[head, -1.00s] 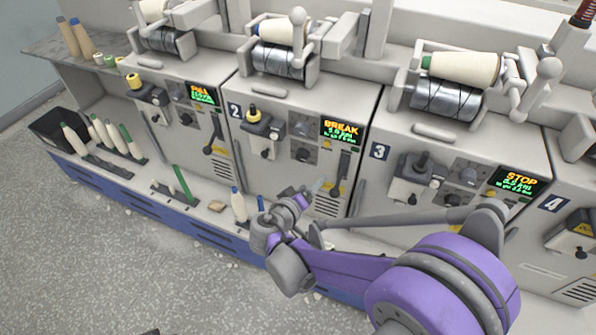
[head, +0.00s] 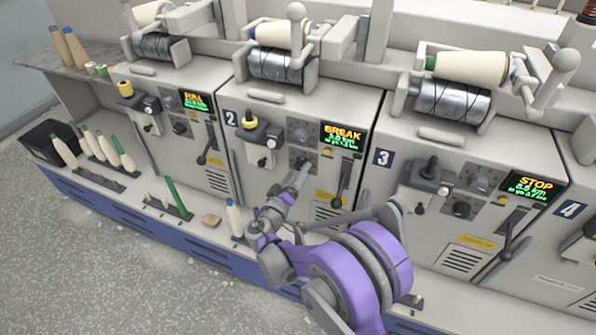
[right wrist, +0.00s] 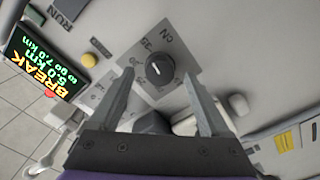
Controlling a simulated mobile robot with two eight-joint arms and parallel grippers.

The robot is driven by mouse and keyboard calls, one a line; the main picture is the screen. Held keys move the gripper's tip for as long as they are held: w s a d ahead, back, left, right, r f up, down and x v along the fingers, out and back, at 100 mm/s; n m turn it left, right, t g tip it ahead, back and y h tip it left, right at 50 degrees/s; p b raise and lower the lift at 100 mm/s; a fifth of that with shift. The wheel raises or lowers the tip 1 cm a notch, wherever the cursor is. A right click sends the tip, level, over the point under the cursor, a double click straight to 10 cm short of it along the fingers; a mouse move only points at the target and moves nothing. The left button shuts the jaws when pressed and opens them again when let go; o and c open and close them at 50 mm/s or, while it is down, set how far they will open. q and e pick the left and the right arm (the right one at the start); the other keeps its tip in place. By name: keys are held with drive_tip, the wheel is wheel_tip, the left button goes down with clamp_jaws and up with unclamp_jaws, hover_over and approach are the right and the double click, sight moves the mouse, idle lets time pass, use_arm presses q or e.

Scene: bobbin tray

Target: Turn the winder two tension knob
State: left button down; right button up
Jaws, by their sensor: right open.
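Winder two (head: 232,118) is the machine whose screen (head: 342,135) reads BREAK. Its dark round tension knob (right wrist: 160,70) sits on a square marked plate, with a white pointer line on its face. In the head view the knob (head: 302,162) is partly covered by my fingers. My right gripper (head: 300,177) is open and points at the panel. In the right wrist view its two fingers (right wrist: 158,77) stand either side of the knob, apart from it, with nothing between them clearly gripped. My left gripper is not in view.
A yellow button (right wrist: 90,60) and the BREAK screen (right wrist: 45,65) are close to the left finger. A dark lever (head: 340,185) hangs right of the knob. Winder three (head: 381,157) stands to the right. Cones (head: 232,217) stand on the ledge below.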

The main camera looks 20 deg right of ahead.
drive_tip(key=shift+x, duration=0.8)
clamp_jaws()
